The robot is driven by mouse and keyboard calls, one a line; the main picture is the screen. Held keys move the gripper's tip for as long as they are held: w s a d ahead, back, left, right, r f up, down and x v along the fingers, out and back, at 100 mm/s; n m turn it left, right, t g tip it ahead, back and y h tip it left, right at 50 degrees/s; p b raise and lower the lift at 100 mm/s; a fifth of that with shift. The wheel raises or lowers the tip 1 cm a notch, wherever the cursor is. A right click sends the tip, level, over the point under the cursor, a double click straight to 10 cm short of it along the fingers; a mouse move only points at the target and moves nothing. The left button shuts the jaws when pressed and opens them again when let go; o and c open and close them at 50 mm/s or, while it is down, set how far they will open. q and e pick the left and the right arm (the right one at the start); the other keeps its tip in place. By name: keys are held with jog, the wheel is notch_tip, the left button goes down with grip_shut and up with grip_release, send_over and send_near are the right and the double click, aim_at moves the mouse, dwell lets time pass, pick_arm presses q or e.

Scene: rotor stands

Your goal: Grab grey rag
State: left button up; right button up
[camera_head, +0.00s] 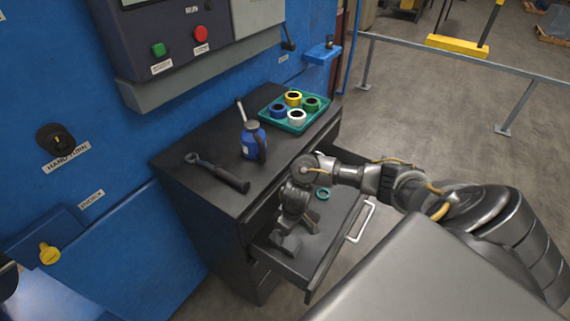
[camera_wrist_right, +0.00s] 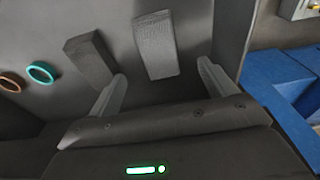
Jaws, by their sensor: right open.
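My right gripper (camera_head: 287,238) reaches down into the open top drawer (camera_head: 335,255) of the dark cabinet. In the right wrist view my right gripper (camera_wrist_right: 162,88) is open, with its two fingers apart and nothing between the tips. Two grey folded, rag-like pieces lie on the drawer floor ahead of it. The lighter grey piece (camera_wrist_right: 155,45) is just beyond the gap between the fingers. The darker grey piece (camera_wrist_right: 90,60) lies to its left, beyond the left finger. In the head view the gripper partly hides the drawer's contents. My left gripper is not in view.
A teal ring (camera_head: 322,193) lies in the drawer; an orange-brown ring (camera_wrist_right: 11,82) lies beside it. On the cabinet top are a blue oil can (camera_head: 251,143), a dark-handled tool (camera_head: 218,173) and a green tray (camera_head: 272,121) of several coloured rolls. A blue machine wall stands left.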

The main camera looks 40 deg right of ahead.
send_over(286, 239)
jog(key=f, duration=0.2)
jog(key=f+b, duration=0.1)
jog(key=f, duration=0.1)
jog(key=shift+s+f, duration=0.1)
jog(key=shift+s, duration=0.3)
jog(key=shift+f, duration=0.2)
jog(key=f, duration=0.4)
jog(key=shift+w+f+b, duration=0.35)
jog(key=shift+b, duration=0.05)
jog(key=shift+c, duration=0.4)
jog(key=c, duration=1)
